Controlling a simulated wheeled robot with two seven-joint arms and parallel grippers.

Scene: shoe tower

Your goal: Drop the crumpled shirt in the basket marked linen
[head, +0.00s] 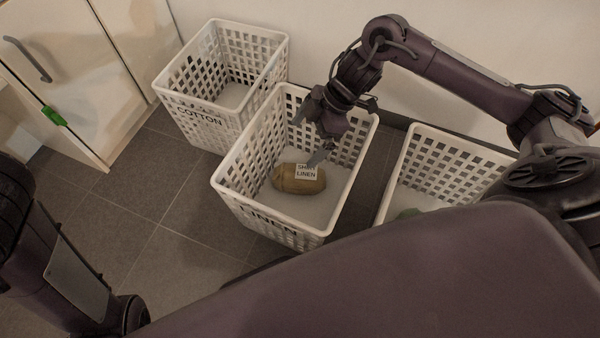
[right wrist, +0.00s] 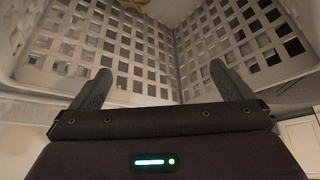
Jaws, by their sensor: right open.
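The crumpled shirt is an olive-brown bundle (head: 299,181) with a white tag reading "SHIRT LINEN". It lies on the floor of the middle white basket (head: 228,187), whose front is marked "LINEN". My right gripper (head: 318,140) is inside the upper part of that basket, above the shirt and apart from it. In the right wrist view the two fingers (right wrist: 162,85) are spread with nothing between them. A small tan patch shows at the top edge of that view. My left gripper is not visible; only part of my left arm shows at the lower left.
A white basket marked "COTTON" (head: 200,117) stands to the left at the back. Another white basket (head: 440,160) stands to the right, partly hidden by my body, with something greenish inside. A cabinet (head: 75,70) with a green clip (head: 54,116) is at far left. Tiled floor is clear at left.

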